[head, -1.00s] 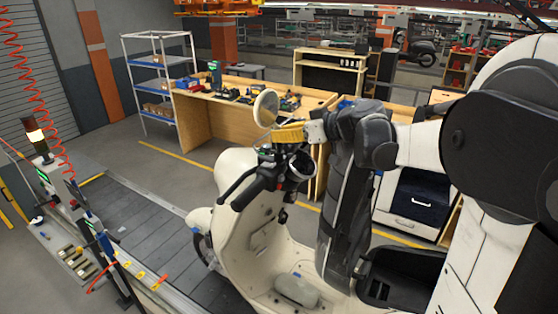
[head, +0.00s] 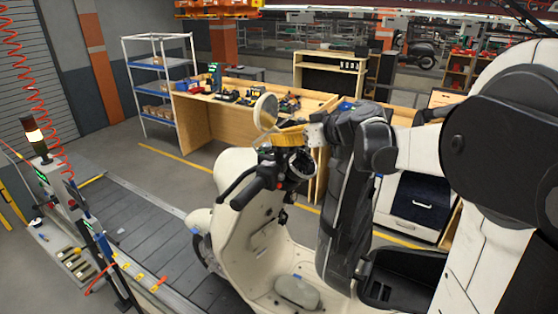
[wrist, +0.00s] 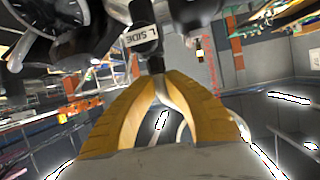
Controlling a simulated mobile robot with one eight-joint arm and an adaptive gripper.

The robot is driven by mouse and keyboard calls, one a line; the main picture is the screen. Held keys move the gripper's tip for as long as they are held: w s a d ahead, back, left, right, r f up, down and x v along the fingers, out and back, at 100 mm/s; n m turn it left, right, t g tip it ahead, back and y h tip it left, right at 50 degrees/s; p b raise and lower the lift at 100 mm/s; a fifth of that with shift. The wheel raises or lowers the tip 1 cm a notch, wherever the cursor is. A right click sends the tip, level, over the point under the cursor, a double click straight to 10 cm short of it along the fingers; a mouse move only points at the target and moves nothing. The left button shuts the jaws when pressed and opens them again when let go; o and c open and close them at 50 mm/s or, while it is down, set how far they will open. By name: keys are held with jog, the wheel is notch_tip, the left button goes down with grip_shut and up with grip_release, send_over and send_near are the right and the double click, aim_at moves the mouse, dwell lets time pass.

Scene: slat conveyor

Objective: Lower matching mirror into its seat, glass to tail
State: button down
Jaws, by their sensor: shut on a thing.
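The mirror (head: 265,113) is round with a cream rim, on the left of my gripper, above the scooter's handlebar (head: 262,182). My gripper (head: 288,137) has yellow fingers, shut on the mirror's stem. In the wrist view my gripper (wrist: 157,76) closes around the stem, and a curved silvery rod shows between the fingers. Just beyond the fingertips is a grey cylindrical piece (wrist: 141,34) marked "L SIDE". I cannot tell whether the stem touches a seat; the seat is not clear in the head view. The cream scooter (head: 240,245) stands upright below.
The slat conveyor (head: 135,225) runs along the left, with a post and signal lamp (head: 34,132) beside it. A wooden workbench (head: 200,122) with tools stands behind the scooter. A wire shelf (head: 150,75) is at the back left. Open floor lies between bench and conveyor.

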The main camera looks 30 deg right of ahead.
jog(key=shift+s+f+b, duration=0.15)
jog(key=shift+f+b, duration=0.15)
jog(key=shift+f, duration=0.1)
dwell(0.4)
jog(key=c, duration=1.5)
grip_release()
jog(key=shift+o, duration=0.3)
jog(key=v, duration=1.1)
jog(key=shift+s+d+r, duration=0.25)
jog(key=shift+f, duration=0.1)
